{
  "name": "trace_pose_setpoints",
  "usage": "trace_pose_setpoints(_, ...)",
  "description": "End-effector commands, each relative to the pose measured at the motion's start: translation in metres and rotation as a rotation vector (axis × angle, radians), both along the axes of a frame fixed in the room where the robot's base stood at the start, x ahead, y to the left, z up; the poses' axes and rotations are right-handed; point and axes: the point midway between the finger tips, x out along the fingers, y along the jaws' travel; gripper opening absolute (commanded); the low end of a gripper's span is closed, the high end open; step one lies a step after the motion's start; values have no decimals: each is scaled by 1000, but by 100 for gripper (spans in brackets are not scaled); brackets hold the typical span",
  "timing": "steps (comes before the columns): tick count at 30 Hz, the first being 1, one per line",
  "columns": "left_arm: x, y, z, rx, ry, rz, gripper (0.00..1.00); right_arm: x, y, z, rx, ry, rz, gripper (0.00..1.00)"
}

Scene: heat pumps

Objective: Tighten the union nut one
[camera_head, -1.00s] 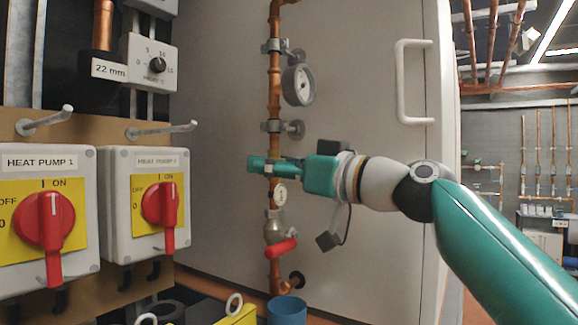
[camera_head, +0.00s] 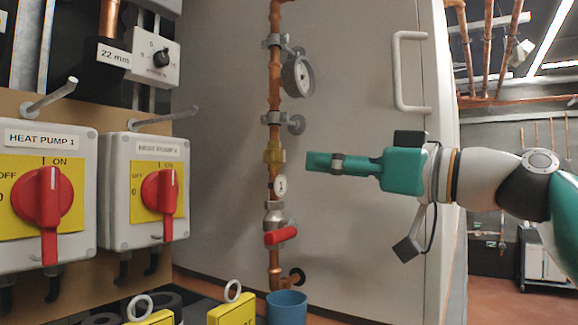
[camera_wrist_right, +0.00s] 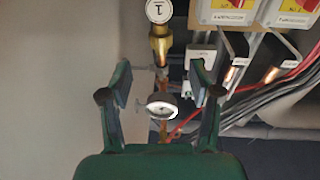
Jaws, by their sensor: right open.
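The brass union nut (camera_head: 273,152) sits on the vertical copper pipe, just above a round white tag marked 1 (camera_head: 280,185). It also shows in the right wrist view (camera_wrist_right: 160,45), below the tag. My right gripper (camera_head: 308,162) is to the right of the nut at about its height, apart from it. In the right wrist view its two fingers (camera_wrist_right: 160,82) are spread with nothing held between them, and the pipe and gauge lie beyond the gap. My left gripper is not in view.
A pressure gauge (camera_head: 297,77) and pipe clamps are above the nut. A red-handled valve (camera_head: 281,235) and a blue cup (camera_head: 287,307) are below. Two heat pump switch boxes (camera_head: 145,190) stand at left. A white door handle (camera_head: 411,72) is at upper right.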

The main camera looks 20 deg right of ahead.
Motion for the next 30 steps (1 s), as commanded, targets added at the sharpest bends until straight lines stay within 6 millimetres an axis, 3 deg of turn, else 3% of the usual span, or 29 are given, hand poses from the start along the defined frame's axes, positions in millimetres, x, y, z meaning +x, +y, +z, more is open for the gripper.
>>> trace_pose_setpoints(24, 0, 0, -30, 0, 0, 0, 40, -81, -57, -13, 1, -2, -5, 62)
trace_pose_setpoints(30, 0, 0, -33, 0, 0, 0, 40, -94, -64, -14, 0, -1, 0, 62)
